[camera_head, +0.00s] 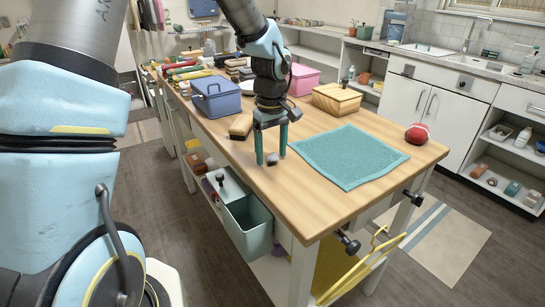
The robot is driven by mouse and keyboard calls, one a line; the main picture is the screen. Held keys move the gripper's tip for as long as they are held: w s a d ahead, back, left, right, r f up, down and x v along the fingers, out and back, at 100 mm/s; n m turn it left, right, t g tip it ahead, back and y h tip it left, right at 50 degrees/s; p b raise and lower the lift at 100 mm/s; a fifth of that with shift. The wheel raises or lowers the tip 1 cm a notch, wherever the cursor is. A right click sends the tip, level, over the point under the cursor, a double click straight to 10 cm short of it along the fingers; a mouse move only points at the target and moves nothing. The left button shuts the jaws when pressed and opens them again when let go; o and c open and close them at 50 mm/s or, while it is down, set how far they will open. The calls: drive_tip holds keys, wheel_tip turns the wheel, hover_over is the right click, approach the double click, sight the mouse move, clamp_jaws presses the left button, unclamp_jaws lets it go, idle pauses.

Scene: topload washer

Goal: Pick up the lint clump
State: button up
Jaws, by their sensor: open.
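A small grey clump, which looks like the lint clump (272,160), lies on the wooden table (300,195) near its left long edge. My gripper (271,155) points straight down over it. Its two teal fingers are apart, one to the left of the clump and one to the right, with tips close to the tabletop. The clump shows in the gap between the fingers. I cannot tell whether either finger touches it.
A teal cloth (350,157) lies right of my gripper, with a red ball (417,133) beyond it. A brush (241,126), a blue box (216,97) and a wooden box (336,99) stand behind. A grey-green bin (247,228) sits below the left edge.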

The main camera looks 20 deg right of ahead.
clamp_jaws()
idle(0.5)
